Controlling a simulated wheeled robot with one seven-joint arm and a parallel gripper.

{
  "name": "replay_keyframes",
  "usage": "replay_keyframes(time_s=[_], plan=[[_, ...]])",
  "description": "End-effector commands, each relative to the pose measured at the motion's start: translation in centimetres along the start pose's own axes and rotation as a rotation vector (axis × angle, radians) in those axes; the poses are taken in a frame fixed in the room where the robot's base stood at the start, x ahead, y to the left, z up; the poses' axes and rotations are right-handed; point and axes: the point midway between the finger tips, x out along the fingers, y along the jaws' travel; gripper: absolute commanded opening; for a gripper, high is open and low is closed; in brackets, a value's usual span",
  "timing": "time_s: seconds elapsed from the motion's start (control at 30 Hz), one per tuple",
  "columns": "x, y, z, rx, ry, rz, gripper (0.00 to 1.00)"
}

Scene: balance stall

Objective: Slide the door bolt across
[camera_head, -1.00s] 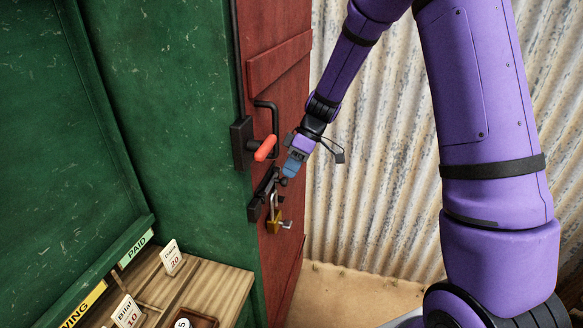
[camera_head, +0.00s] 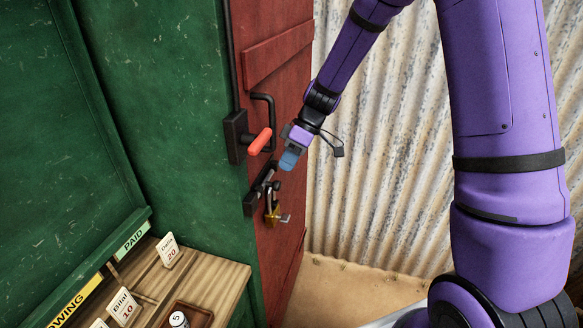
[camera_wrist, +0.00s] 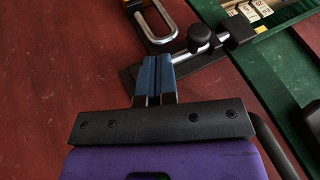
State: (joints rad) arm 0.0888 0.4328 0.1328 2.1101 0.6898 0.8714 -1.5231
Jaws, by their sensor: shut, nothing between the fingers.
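The door bolt (camera_head: 261,190) is a dark fitting low on the red door (camera_head: 286,110), by the green frame. In the wrist view it shows as a bright rod with a round dark knob (camera_wrist: 200,37), and one rod end is at a dark block (camera_wrist: 237,28) on the green frame. A brass padlock (camera_head: 272,212) with a steel shackle (camera_wrist: 155,22) hangs at the bolt. My gripper (camera_head: 289,160) is shut and empty, just above and right of the bolt. In the wrist view its blue fingertips (camera_wrist: 157,66) are over the bolt's plate, beside the knob. I cannot tell whether they touch it.
A red-gripped lever (camera_head: 260,141) on a black plate and a black pull handle (camera_head: 268,115) are above the bolt. A wooden counter (camera_head: 215,280) with cards is at lower left. Corrugated metal wall (camera_head: 385,170) is behind; open space lies right of the door.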

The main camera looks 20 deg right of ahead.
Motion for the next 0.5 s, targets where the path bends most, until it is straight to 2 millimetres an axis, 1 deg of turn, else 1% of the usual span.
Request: replay_keyframes(time_s=[0.03,0.1,0.3,0.4,0.5], plan=[[-0.6,0.4,-0.4,-0.002,0.003,0.004,0.00],[-2.4,0.3,-0.3,-0.001,0.004,0.007,0.00],[-6.5,0.3,-0.3,0.000,0.004,0.007,0.00],[-8.0,0.3,-0.3,-0.001,0.003,0.006,0.00],[-9.2,0.3,-0.3,-0.001,0.003,0.005,0.00]])
